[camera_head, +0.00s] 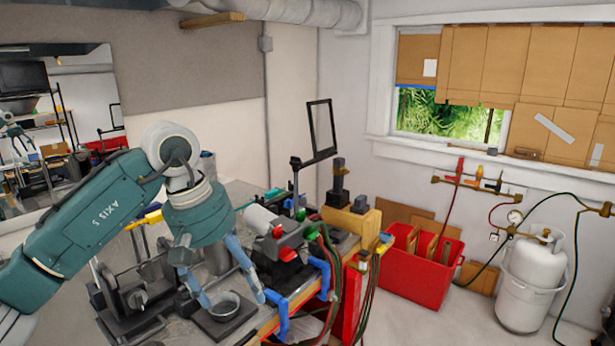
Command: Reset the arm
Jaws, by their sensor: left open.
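My left arm (88,210) comes in from the left, teal with a white wrist joint. My left gripper (232,298) points down over the workbench, with its two blue fingers spread apart. A small metal bowl (224,306) on a dark square base sits between and just below the fingertips. I see nothing held between the fingers. Whether a fingertip touches the bowl or its base, I cannot tell. My right gripper is not in view.
The workbench (240,190) carries a lathe-like machine (135,295) and a torch apparatus (290,245) close to the gripper. A black frame on a stand (321,128) rises behind. A red crate (415,280) and white gas tank (534,280) stand on the floor at right.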

